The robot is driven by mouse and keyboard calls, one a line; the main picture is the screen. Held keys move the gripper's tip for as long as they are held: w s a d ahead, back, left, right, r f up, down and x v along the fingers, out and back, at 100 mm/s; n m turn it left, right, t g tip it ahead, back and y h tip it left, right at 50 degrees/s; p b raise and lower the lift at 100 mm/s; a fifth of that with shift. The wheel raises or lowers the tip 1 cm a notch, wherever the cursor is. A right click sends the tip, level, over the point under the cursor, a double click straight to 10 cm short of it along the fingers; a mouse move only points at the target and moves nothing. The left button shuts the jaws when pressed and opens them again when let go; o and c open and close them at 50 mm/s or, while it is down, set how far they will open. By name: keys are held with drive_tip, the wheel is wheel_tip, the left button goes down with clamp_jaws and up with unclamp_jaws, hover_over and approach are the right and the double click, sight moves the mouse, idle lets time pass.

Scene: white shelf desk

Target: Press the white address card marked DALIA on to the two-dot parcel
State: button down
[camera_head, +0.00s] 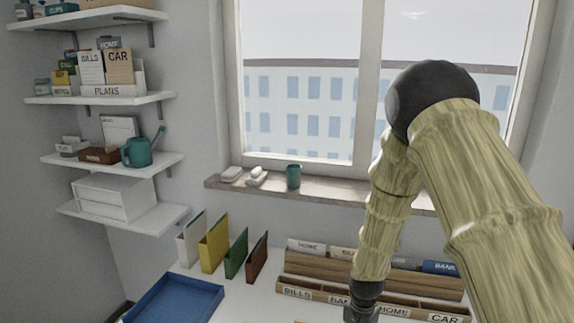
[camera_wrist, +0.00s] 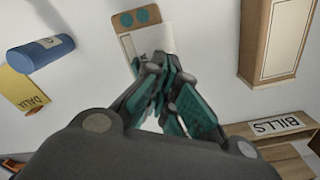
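The two-dot parcel (camera_wrist: 125,20) is a small tan piece at the top of the wrist view, with two teal dots at its far end. A yellow piece (camera_wrist: 18,88) marked DALIA lies at the left. In the head view my gripper (camera_head: 361,316) is cut off at the bottom edge.
A blue cylinder (camera_wrist: 40,53) lies beside the yellow piece. A tan and white box (camera_wrist: 272,40) and the BILLS rack (camera_wrist: 275,126) stand at the right. In the head view, a blue tray (camera_head: 175,300) and upright folders (camera_head: 236,255) stand left of the wooden rack (camera_head: 330,272).

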drive_tip(key=shift+f+b, duration=0.35)
drive_tip(key=shift+f, duration=0.5)
idle(0.7)
drive_tip(key=shift+r, duration=0.1)
idle(0.5)
wheel_tip(320, 180, up, 8)
drive_tip(key=p, duration=0.5)
drive_tip(key=shift+p, duration=0.3)
idle(0.3)
drive_tip(key=shift+s, duration=0.1)
